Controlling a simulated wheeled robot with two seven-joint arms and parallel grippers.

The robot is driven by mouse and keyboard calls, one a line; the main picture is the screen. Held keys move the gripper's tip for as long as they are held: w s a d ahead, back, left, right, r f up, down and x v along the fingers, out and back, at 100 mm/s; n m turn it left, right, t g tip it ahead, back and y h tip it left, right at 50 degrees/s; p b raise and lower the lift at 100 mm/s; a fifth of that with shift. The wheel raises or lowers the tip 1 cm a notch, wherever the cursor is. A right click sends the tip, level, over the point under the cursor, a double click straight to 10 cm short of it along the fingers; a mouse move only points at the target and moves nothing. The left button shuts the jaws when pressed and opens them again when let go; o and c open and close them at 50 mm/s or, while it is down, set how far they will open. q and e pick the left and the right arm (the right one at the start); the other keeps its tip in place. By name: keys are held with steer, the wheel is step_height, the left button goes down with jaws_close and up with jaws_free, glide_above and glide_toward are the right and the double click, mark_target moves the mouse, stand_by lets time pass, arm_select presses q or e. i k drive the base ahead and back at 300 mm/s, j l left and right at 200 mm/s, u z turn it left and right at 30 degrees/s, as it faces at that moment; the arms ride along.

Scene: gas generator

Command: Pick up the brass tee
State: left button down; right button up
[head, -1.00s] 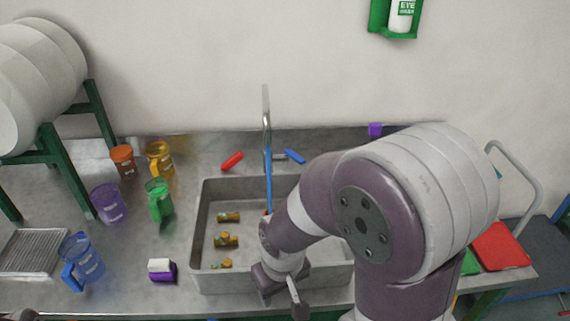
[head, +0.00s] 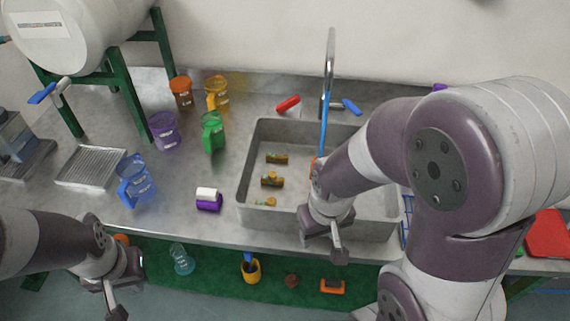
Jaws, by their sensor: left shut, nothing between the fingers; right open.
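Three brass fittings lie in the left part of the steel sink (head: 250,165): a far one (head: 277,158), a middle one (head: 271,180) and a smaller-looking near one (head: 265,202). The middle one seems to have a side branch like a tee, but they are too small to be sure. My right gripper (head: 325,243) is open, over the sink's front edge, to the right of and nearer than the fittings. Its forearm hides part of the sink. My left gripper (head: 114,298) is shut and empty at the lower left, in front of the counter, well away from the fittings.
Blue (head: 136,182), green (head: 212,133), purple (head: 164,131) and other jugs stand left. A white and purple block (head: 208,199) lies beside the sink. Glassware and small items lie on a green lower shelf (head: 215,275).

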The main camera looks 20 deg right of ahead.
mark_target(272, 179)
steer(key=i+j, duration=0.25)
steer(key=j, duration=0.2)
steer(key=i+j, duration=0.25)
steer(key=j, duration=0.15)
steer(key=i+j, duration=0.3)
steer(key=j, duration=0.15)
steer(key=z, duration=0.5)
steer(key=j+z, duration=0.15)
steer(key=z, duration=0.3)
steer(key=j+z, duration=0.1)
steer(key=z, duration=0.4)
steer(key=j+z, duration=0.1)
steer(key=z, duration=0.35)
steer(key=j+z, duration=0.1)
steer(key=z, duration=1.3)
